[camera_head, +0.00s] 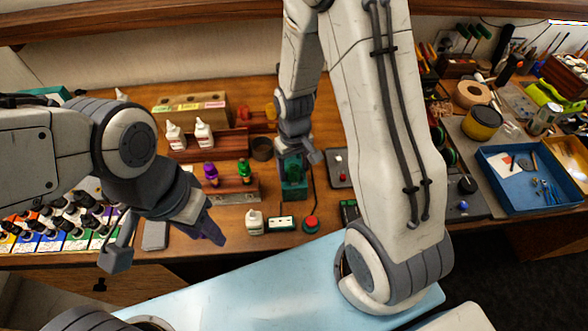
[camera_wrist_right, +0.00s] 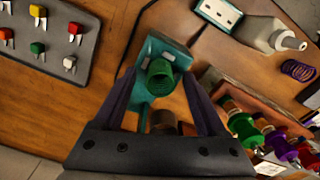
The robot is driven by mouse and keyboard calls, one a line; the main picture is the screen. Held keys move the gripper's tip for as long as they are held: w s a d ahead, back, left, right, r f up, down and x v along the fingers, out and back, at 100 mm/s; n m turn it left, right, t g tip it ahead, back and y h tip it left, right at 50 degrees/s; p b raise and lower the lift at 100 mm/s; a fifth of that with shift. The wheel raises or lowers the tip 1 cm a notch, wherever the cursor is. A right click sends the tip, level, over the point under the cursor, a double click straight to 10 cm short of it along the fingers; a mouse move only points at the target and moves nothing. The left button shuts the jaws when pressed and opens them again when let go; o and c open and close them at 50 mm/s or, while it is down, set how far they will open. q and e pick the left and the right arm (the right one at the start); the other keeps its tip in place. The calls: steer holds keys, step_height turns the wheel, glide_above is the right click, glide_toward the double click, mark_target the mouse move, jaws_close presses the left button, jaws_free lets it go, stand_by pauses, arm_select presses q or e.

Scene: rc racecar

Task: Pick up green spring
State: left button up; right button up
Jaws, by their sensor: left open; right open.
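The green spring (camera_wrist_right: 160,76) stands on a teal block (camera_wrist_right: 152,50) in the right wrist view, its coils facing the camera. In the head view the teal block (camera_head: 293,188) is below my right gripper (camera_head: 298,158), which partly hides the spring. My right gripper (camera_wrist_right: 158,82) is open, with one finger on each side of the spring in the picture. I cannot tell whether either finger touches it.
A rack with green, purple and red bobbins (camera_wrist_right: 272,138) is close to the right gripper. A purple spring (camera_wrist_right: 298,70), a white bottle (camera_wrist_right: 268,34) and a tray of coloured parts (camera_wrist_right: 85,75) lie around. A red button (camera_head: 311,223) is in front of the block.

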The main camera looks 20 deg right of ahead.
steer(key=shift+f, duration=0.2)
jaws_close()
